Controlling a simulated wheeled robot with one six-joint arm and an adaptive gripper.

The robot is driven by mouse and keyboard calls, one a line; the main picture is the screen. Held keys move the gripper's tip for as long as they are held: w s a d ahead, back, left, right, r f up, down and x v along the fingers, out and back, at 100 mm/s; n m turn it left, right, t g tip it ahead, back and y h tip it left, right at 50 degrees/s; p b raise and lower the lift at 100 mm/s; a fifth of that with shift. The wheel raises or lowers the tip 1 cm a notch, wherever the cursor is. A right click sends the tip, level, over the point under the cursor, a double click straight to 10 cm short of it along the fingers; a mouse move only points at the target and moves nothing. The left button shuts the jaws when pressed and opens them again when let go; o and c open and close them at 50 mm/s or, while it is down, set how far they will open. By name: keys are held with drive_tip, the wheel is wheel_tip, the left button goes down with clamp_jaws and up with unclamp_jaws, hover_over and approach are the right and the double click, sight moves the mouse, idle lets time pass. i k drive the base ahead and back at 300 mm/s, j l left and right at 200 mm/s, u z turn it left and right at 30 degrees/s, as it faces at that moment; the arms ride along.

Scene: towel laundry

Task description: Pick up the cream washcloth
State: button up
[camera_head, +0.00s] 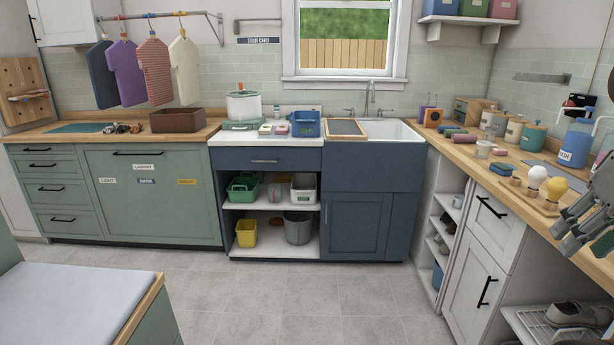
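I cannot pick out the cream washcloth for certain. Small folded cloths (273,129) in pale and pink tones lie on the white counter left of the sink, too small to tell apart well. My gripper (563,239) is at the right edge, over the right-hand wooden counter. Its two grey fingers point down and left with a gap between them, and nothing shows between them. It is far from the folded cloths.
A blue bin (306,124) stands right of the cloths, with a white pot (243,107) behind left. Bulbs (538,176) and a blue jug (575,145) crowd the right counter (470,155). A padded bench (70,305) is front left. The middle floor (290,300) is clear.

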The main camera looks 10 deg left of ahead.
sight(266, 129)
drive_tip(key=i+u, duration=0.2)
drive_tip(key=i, duration=0.5)
drive_tip(key=i+u, duration=0.2)
drive_tip(key=i, duration=0.45)
drive_tip(key=i+l+u, duration=0.15)
drive_tip(key=i, duration=0.55)
drive_tip(key=i+j+u, duration=0.1)
drive_tip(key=i, duration=0.45)
drive_tip(key=i+j+u, duration=0.1)
drive_tip(key=i+j, duration=0.2)
drive_tip(key=i, duration=0.25)
drive_tip(key=i+j+z, duration=0.2)
drive_tip(key=i+j, duration=0.15)
drive_tip(key=i+j+z, duration=0.2)
drive_tip(key=j, duration=0.3)
drive_tip(key=i+j+z, duration=0.2)
drive_tip(key=i+j, duration=0.15)
drive_tip(key=j, duration=0.15)
